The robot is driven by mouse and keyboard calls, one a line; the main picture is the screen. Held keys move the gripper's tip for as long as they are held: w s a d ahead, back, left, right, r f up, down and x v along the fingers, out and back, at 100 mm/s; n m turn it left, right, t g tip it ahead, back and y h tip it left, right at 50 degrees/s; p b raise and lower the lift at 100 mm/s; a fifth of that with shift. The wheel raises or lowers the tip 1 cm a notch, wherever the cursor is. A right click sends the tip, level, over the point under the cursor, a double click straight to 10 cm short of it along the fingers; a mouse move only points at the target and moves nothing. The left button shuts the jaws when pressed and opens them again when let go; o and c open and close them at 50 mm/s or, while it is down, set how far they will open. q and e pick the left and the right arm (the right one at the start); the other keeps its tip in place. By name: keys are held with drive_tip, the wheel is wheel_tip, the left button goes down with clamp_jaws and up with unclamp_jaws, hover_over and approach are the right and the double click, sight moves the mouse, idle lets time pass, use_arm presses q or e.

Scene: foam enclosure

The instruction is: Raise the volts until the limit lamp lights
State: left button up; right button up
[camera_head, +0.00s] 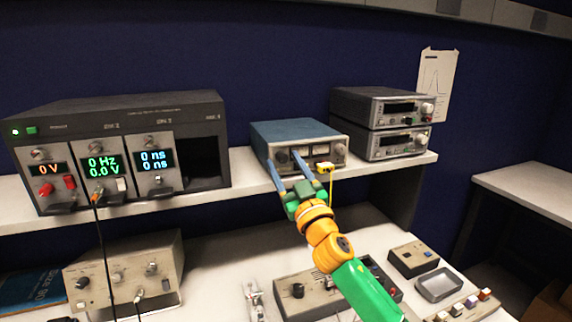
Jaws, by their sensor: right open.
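The blue-topped instrument (290,132) stands on the shelf. Its front has dark windows and small knobs, partly hidden by my fingers. My right gripper (283,160) is open, with its two blue-grey fingers spread before this front; I cannot tell whether they touch it. A yellow plug (325,168) with a yellow lead sits at the front's lower right. The dark rack unit (120,112) at left holds a module with an orange "0 V" display (48,169), and others reading "0 Hz, 0.0 V" and "0 ns, 0 ns". I cannot make out which lamp is the limit lamp. My left gripper is not in view.
Two stacked grey instruments (383,122) stand right of the blue one. A beige box (125,278) with knobs is on the lower bench. A knobbed panel (298,292) lies beneath my right arm. A grey tray (439,286) is at lower right. A black cable hangs at left.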

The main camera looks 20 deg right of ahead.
drive_tip(key=shift+s+r, duration=0.1)
drive_tip(key=shift+s, duration=0.15)
drive_tip(key=c, duration=0.3)
clamp_jaws()
drive_tip(key=shift+a+m+h+b, duration=0.1)
drive_tip(key=shift+m+h+b, duration=0.95)
drive_tip(key=shift+m, duration=0.55)
drive_tip(key=m+h+b, duration=0.2)
drive_tip(key=m, duration=0.3)
drive_tip(key=shift+a, duration=0.15)
drive_tip(key=shift+r+m+g+h+b, duration=0.1)
drive_tip(key=shift+m+g+h+b, duration=0.4)
drive_tip(key=shift+m+h+b, duration=1.1)
drive_tip(key=shift+m+y+p, duration=0.35)
drive_tip(key=shift+m+p, duration=0.3)
drive_tip(key=shift+m, duration=0.15)
